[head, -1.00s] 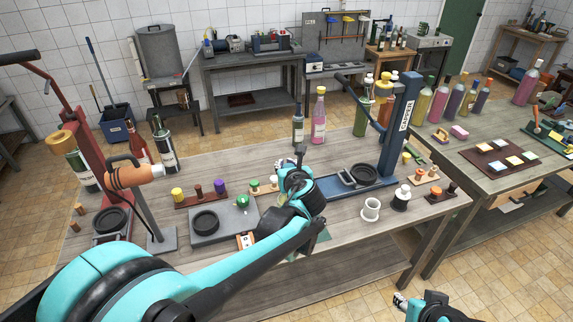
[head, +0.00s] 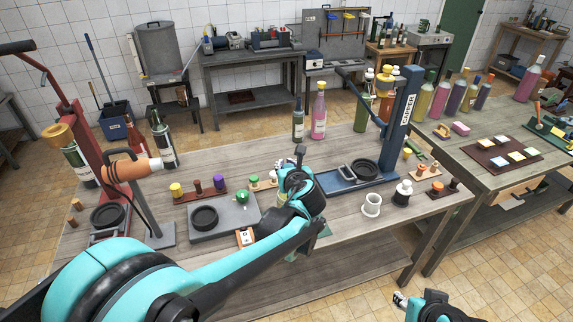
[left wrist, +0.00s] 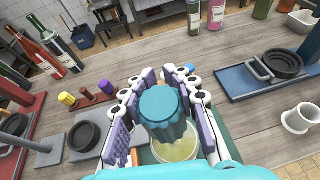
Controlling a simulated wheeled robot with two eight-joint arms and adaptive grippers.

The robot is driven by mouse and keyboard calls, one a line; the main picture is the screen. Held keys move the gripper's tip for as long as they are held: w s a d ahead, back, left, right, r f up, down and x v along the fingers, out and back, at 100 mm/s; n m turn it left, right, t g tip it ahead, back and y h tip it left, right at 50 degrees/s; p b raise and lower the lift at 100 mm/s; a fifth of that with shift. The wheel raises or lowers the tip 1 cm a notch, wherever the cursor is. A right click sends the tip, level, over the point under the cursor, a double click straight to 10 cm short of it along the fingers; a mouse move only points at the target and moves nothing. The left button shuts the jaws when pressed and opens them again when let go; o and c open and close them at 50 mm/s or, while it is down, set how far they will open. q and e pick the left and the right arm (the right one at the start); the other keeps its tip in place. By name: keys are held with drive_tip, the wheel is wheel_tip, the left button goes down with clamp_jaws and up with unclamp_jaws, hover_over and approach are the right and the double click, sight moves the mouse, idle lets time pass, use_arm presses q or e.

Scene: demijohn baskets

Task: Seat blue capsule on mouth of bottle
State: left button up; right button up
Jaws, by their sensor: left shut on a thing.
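The blue capsule (left wrist: 165,105) is between the finger pads of my left gripper (left wrist: 160,108) in the left wrist view, and the gripper is shut on it. Directly below it shows the round pale-yellow glass of a bottle (left wrist: 177,150); the capsule hides its mouth, so I cannot tell whether they touch. In the head view my left gripper (head: 298,165) is over the front middle of the bench, and my own arm hides the capsule and most of the bottle. My right gripper (head: 400,300) is low at the bottom edge, away from the bench; its jaw opening is unclear.
A grey base with a black ring (head: 205,217) stands left of my left gripper. The blue capper (head: 395,125) stands to the right, with a white cup (head: 372,205) in front of it. A rack of coloured stoppers (head: 198,190) and two bottles (head: 318,112) are behind.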

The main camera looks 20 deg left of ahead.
use_arm(q)
drive_tip(key=shift+f+b, duration=0.5)
drive_tip(key=shift+f, duration=0.2)
drive_tip(key=o, duration=0.9)
drive_tip(key=v, duration=1.2)
